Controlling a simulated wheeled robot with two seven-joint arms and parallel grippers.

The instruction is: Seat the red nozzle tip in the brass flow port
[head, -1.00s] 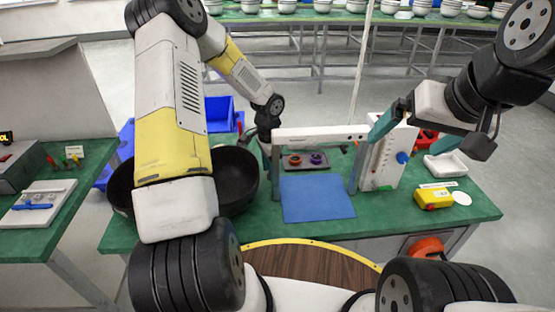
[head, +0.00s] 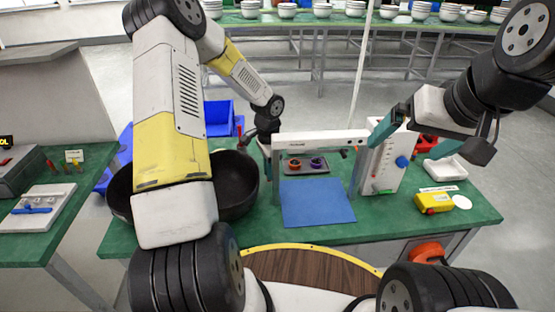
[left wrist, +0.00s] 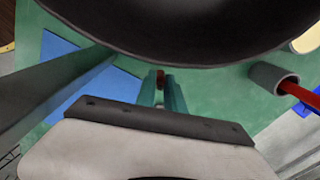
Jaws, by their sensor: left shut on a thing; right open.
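My left gripper (head: 266,150) reaches down at the left end of the white crossbar, partly hidden behind it in the head view. In the left wrist view its teal fingers (left wrist: 161,92) are shut on a small red piece (left wrist: 160,76), which looks like the red nozzle tip. Only a little of that piece shows. My right gripper (head: 404,148) is open and empty, above and beside the white upright panel (head: 382,170). I cannot make out the brass flow port for certain in either view.
A white crossbar (head: 318,138) spans above a grey tray (head: 305,170) holding an orange-red ring and a purple ring. A blue mat (head: 316,204) lies in front. A black bowl (head: 236,185) stands left.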

